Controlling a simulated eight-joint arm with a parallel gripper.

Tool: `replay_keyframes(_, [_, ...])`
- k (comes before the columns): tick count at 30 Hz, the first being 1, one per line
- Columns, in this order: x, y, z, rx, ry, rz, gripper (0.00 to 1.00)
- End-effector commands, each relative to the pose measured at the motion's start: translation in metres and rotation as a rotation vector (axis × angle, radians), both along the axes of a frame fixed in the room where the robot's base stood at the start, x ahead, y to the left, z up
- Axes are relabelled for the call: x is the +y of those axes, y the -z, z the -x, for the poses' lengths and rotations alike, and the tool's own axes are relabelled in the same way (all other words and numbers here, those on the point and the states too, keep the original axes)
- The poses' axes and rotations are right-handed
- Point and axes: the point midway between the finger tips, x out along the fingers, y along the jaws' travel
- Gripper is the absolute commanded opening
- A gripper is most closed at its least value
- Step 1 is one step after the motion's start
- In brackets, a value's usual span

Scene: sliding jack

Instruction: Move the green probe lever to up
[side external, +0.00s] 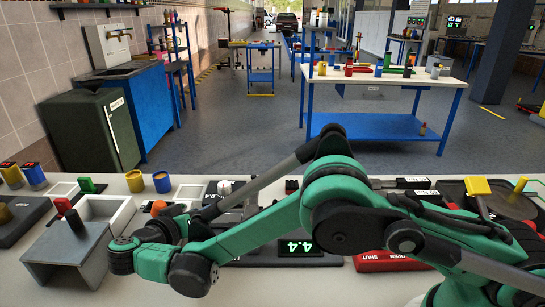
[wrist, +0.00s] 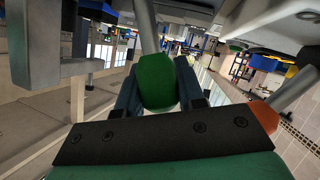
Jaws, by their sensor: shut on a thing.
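The green probe lever's knob (wrist: 155,80) fills the middle of the wrist view, with a grey rod (wrist: 145,25) running away above it. My gripper (wrist: 158,92) has one dark finger on each side of the knob and is shut on it. In the side external view the end of my arm is low at the left, near an orange knob (side external: 158,207). My arm hides the gripped knob and most of the device there, so I cannot tell the lever's position.
An orange knob with a grey stem is close on the right in the wrist view (wrist: 264,116). A grey box (side external: 65,275) with a red-topped lever (side external: 66,210) stands at the left.

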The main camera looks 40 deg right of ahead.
Motion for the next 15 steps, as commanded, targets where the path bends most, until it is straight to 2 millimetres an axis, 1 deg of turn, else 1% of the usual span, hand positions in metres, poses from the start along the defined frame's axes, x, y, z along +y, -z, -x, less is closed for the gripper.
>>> replay_keyframes(10, [0.0005,-0.0007,0.0006,-0.008,-0.003,-0.007,0.0])
replay_keyframes(15, [-0.002,-0.0023,0.003,-0.045,-0.004,-0.045,0.0])
